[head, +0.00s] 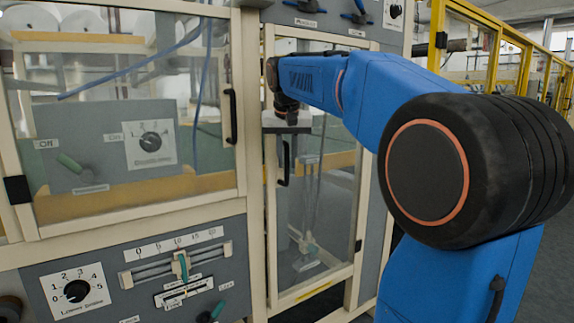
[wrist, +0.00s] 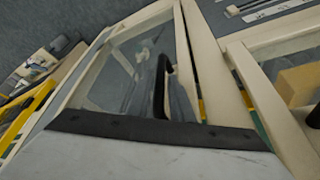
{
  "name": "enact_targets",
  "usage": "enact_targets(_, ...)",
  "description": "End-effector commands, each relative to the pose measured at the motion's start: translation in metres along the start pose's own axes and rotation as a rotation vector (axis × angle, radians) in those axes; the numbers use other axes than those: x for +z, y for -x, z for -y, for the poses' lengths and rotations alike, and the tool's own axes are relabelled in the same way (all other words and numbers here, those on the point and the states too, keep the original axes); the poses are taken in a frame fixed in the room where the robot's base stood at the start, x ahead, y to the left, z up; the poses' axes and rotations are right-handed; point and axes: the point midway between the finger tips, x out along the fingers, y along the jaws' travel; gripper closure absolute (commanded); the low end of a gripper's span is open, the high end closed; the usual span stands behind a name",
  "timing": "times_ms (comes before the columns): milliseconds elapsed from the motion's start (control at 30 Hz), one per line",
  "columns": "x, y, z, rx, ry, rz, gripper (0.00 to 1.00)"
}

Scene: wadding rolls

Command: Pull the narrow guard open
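The narrow guard is a tall clear panel in a cream frame (head: 270,215), in the middle of the head view. It appears closed. Its black upright handle (head: 285,163) is on the left side of the frame. My gripper (head: 291,124) is in front of the guard's upper part, above the handle and apart from it. In the wrist view the guard's frame (wrist: 184,65) and black handle (wrist: 160,88) show beyond a dark bar and pale surface of my gripper. The fingertips cannot be made out, nor whether they are open or shut.
A wider guard (head: 243,120) with its own black handle (head: 231,117) is to the left. Below it is a grey control panel (head: 130,235) with a dial and slider. Yellow railing (head: 494,60) stands at the back right. Grey floor (head: 388,245) shows right of the machine.

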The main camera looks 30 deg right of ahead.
Motion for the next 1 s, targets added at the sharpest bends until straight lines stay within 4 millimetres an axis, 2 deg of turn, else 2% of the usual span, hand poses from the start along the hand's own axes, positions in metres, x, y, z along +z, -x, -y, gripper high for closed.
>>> enact_targets(200, 0.000, -0.018, 0.000, 0.000, 0.000, 0.000, 0.80)
enact_targets(533, 0.000, -0.021, 0.000, 0.000, 0.000, 0.000, 0.80)
enact_targets(633, 0.000, -0.021, 0.000, 0.000, 0.000, 0.000, 1.00)
enact_targets(1000, 0.005, -0.018, -0.004, -0.007, 0.015, -0.001, 1.00)
